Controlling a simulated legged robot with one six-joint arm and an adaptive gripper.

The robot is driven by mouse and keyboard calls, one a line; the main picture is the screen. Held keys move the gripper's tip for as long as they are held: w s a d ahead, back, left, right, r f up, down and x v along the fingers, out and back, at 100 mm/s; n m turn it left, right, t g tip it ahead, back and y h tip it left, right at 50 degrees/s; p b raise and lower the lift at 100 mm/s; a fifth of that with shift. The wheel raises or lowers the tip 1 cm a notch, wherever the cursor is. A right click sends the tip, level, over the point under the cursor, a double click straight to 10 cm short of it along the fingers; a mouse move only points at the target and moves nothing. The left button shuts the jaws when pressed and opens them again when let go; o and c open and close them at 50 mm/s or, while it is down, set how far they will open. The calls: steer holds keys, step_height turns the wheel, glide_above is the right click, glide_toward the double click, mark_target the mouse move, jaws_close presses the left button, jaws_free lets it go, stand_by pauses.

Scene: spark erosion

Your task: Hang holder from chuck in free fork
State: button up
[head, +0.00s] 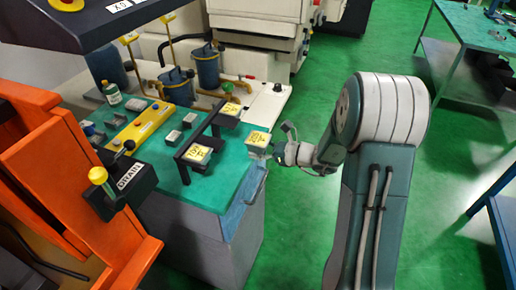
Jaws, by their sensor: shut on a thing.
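My gripper (273,150) is shut on a small holder (258,139) with a yellow label on top. It holds this holder at the right end of the green bench top, to the right of a dark rack. The dark rack (214,129) stands on the bench top. One yellow-labelled holder (198,154) sits at its near end and another (230,109) at its far end. The fork between them shows no holder. The held holder is apart from the rack. I cannot make out a chuck in this view.
An orange frame (90,190) with a drain valve (120,185) stands at the left. A dark panel (100,22) overhangs the upper left.

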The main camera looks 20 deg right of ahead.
steer(key=shift+w+a, duration=0.1)
steer(key=shift+a, duration=0.15)
stand_by(0.4)
steer(key=shift+r+x, duration=0.15)
steer(key=shift+x, duration=0.85)
steer(key=shift+r+x, duration=0.15)
steer(key=shift+x, duration=0.9)
steer(key=shift+w+a, duration=0.1)
steer(key=shift+r+x, duration=0.15)
steer(key=shift+x, duration=0.9)
steer(key=shift+r+x, duration=0.15)
steer(key=shift+x, duration=0.95)
steer(key=shift+w+a, duration=0.1)
steer(key=shift+a, duration=0.1)
steer(key=shift+r+x, duration=0.1)
steer(key=shift+x, duration=0.7)
steer(key=shift+r+x, duration=0.15)
steer(key=shift+x, duration=0.65)
steer(key=shift+w+a, duration=0.1)
steer(key=shift+w, duration=0.05)
steer(key=shift+f, duration=0.1)
